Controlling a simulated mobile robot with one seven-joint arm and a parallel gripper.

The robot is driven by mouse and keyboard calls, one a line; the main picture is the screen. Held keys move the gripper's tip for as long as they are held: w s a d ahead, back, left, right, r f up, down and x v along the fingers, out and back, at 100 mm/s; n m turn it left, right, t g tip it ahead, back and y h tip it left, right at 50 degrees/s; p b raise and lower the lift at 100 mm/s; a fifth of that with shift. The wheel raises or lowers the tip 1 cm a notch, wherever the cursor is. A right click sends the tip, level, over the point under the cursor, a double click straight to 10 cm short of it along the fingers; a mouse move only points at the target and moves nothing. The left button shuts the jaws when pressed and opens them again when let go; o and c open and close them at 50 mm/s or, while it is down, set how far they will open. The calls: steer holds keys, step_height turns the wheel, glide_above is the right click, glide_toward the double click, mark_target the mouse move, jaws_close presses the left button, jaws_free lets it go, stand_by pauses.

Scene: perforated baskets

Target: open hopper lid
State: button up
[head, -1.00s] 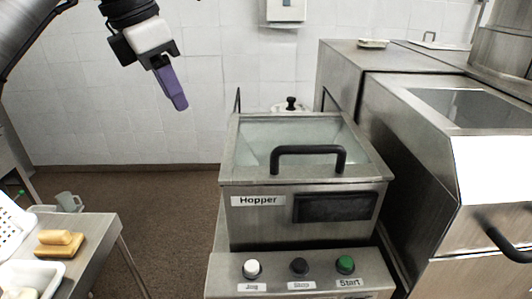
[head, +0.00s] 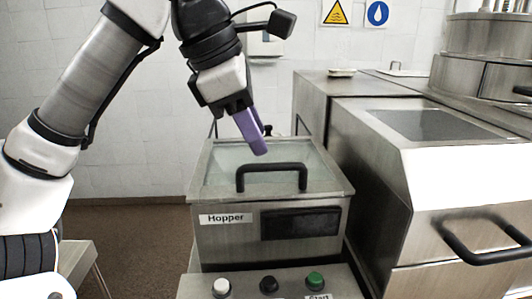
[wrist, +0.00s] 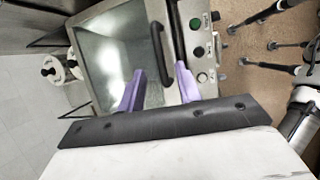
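The hopper (head: 205,235) is a steel box labelled "Hopper". Its glass-topped lid (head: 205,180) lies shut, with a black bar handle (head: 271,168) along the front. My gripper (head: 260,148), with purple fingers, hangs above the lid, just behind the handle in the head picture, and appears apart from it. In the wrist view, my gripper (wrist: 159,92) has its two fingers spread with nothing between them. The handle (wrist: 156,45) shows beyond them, in line with the gap, and the lid's glass (wrist: 105,60) is to the left.
White, black and green (head: 315,279) buttons sit on the panel in front of the hopper. A larger steel machine (head: 430,180) with a protruding black handle (head: 480,240) stands close on the right. The floor at left (head: 130,235) looks clear.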

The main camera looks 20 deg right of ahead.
mark_target(266, 167)
steer(key=shift+x, duration=2.55)
jaws_close()
